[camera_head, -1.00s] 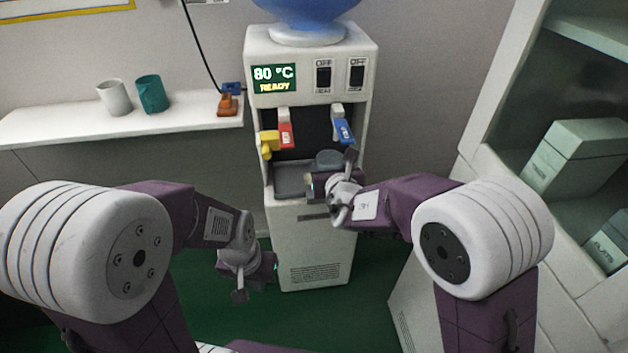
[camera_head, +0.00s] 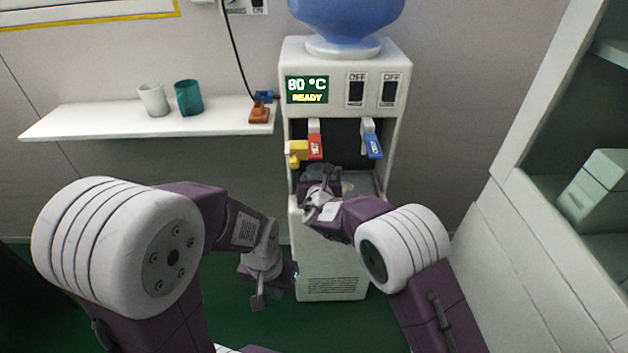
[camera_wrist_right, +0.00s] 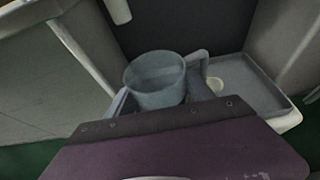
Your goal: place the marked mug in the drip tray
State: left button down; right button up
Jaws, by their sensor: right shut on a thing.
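My right gripper (camera_head: 322,188) is shut on a grey-blue mug (camera_wrist_right: 156,82), held upright or nearly so at the dispenser's bay. In the right wrist view the mug's open rim shows and looks empty; its lower part is hidden by the gripper. No mark is visible on it. The drip tray (camera_wrist_right: 262,82) lies to the right of the mug in that view; in the head view my right gripper partly hides it. I cannot tell whether the mug touches the tray. My left gripper (camera_head: 268,290) hangs low, left of the dispenser, with its jaw opening unclear.
A white mug (camera_head: 153,100) and a teal mug (camera_head: 188,98) stand on the left shelf (camera_head: 90,122). A cabinet stands on the right.

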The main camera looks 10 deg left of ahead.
jog(key=shift+w+a+f, duration=0.4)
jog(key=shift+a+f, duration=0.35)
jog(key=shift+f, duration=0.05)
jog(key=shift+f+b, duration=0.15)
jog(key=shift+b, duration=0.2)
jog(key=o, duration=1.6)
jog(key=shift+o, duration=0.2)
